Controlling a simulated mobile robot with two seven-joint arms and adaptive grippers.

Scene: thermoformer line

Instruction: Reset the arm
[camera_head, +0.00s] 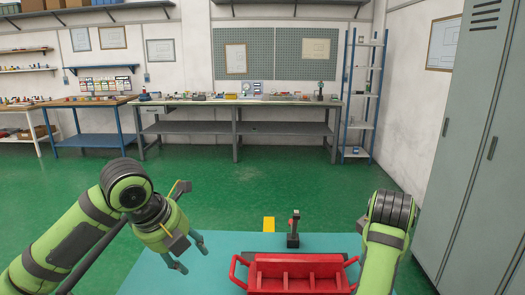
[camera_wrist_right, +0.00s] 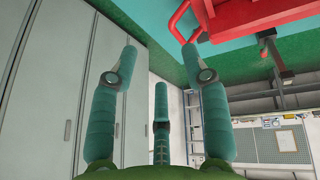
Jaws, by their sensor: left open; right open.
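My left arm comes in from the left in the head view, and its gripper (camera_head: 190,254) is open and empty over the left part of the teal work surface (camera_head: 215,270). My right arm (camera_head: 385,240) bends down at the right of the same surface; its gripper is hidden in the head view. In the right wrist view, the right gripper (camera_wrist_right: 153,58) has its fingers spread with nothing between them. The red tray (camera_head: 300,265) lies between the two arms, and its edge and handle also show in the right wrist view (camera_wrist_right: 240,18), near a fingertip.
Grey lockers (camera_head: 470,150) rise close on the right. Green floor (camera_head: 240,180) is free up to the far workbench (camera_head: 240,103).

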